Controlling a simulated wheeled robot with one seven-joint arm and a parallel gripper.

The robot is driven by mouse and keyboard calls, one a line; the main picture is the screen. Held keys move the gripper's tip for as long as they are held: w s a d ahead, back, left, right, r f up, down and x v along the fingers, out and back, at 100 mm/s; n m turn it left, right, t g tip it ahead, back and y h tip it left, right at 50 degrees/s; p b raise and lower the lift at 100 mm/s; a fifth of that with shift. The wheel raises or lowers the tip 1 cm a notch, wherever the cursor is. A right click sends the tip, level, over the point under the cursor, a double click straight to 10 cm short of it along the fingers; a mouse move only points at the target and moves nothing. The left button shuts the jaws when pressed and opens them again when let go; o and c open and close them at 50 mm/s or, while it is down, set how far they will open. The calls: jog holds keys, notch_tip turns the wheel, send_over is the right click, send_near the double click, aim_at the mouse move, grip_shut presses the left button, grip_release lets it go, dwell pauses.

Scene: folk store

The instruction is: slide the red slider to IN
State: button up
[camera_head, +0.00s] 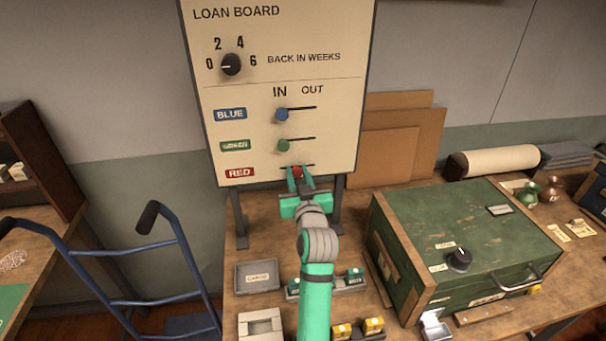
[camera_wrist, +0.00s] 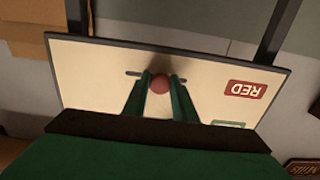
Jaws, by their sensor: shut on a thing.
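The loan board (camera_head: 330,90) stands upright, with IN and OUT printed above three slots. The red slider (camera_head: 298,171) is a round red knob in the lowest slot, beside the RED label (camera_head: 240,173). My gripper (camera_head: 300,180) is shut on this knob, with a green finger on each side. The wrist view is upside down and shows the red knob (camera_wrist: 159,84) between the fingertips. Slot shows on both sides of it, so the knob sits part way along; its exact position is partly hidden by the fingers. The blue slider (camera_head: 282,115) and green slider (camera_head: 283,146) stand under IN.
A black dial (camera_head: 231,64) is at the board's upper left. Below on the bench are a grey tray (camera_head: 257,276) and a green chest (camera_head: 465,240) to the right. A blue hand truck (camera_head: 110,265) stands at left.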

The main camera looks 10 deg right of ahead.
aim_at(284, 168)
jog(key=shift+a, duration=1.75)
jog(key=o, duration=1)
jog(key=shift+d, duration=0.1)
jog(key=shift+c, duration=0.2)
jog(key=s, duration=0.9)
